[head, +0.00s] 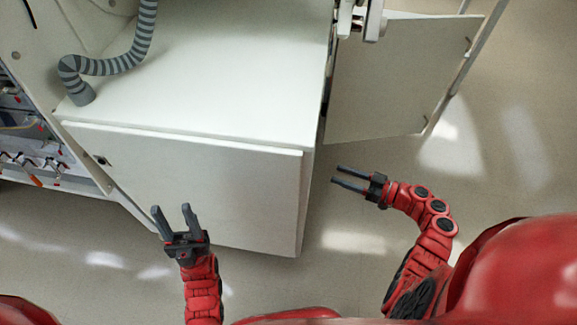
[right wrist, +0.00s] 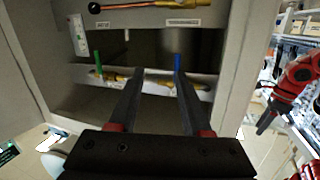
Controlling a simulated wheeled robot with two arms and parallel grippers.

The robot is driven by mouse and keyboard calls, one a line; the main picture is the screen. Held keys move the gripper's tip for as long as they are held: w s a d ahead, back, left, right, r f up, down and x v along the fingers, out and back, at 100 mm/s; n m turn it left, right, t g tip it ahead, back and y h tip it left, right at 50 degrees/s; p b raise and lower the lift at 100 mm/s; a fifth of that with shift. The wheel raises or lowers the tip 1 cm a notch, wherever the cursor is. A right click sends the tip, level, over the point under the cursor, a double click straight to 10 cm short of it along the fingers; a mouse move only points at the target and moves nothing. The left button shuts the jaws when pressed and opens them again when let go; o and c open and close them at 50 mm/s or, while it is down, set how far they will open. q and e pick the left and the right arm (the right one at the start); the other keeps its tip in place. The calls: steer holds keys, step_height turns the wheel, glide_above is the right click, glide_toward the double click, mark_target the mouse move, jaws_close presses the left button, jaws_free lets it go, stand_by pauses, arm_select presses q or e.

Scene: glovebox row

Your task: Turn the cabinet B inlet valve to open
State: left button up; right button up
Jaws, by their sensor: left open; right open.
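In the right wrist view, an open compartment holds brass pipework. A green handle (right wrist: 98,64) stands upright at the left and a blue handle (right wrist: 177,63) stands upright behind my right fingertips. A brass lever with a black knob (right wrist: 94,8) lies across the top. Small labels are unreadable, so I cannot tell which is the cabinet B inlet valve. My right gripper (right wrist: 158,75) is open and empty, pointing into the compartment; it also shows in the head view (head: 336,175), right of the white cabinet. My left gripper (head: 171,209) is open and empty before the cabinet's front.
The white cabinet (head: 220,60) fills the middle of the head view, with a grey ribbed hose (head: 110,66) on top. An open door panel (head: 390,80) stands at its right. A valve panel (head: 35,150) is at the left. The floor (head: 500,160) at the right is clear.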

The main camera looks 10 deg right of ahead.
steer(key=w+a+r, duration=0.1)
steer(key=w+a, duration=0.1)
steer(key=a, duration=0.3)
steer(key=w+a+r+n+y, duration=0.1)
steer(key=w+a, duration=0.1)
steer(key=a, duration=0.3)
steer(key=w+a+n+y+p, duration=0.1)
steer(key=w+a, duration=0.1)
steer(key=a, duration=0.3)
steer(key=shift+w+a+r+g, duration=0.1)
steer(key=shift+a+r+g, duration=0.2)
steer(key=shift+r+g, duration=0.1)
jaws_close()
stand_by(0.8)
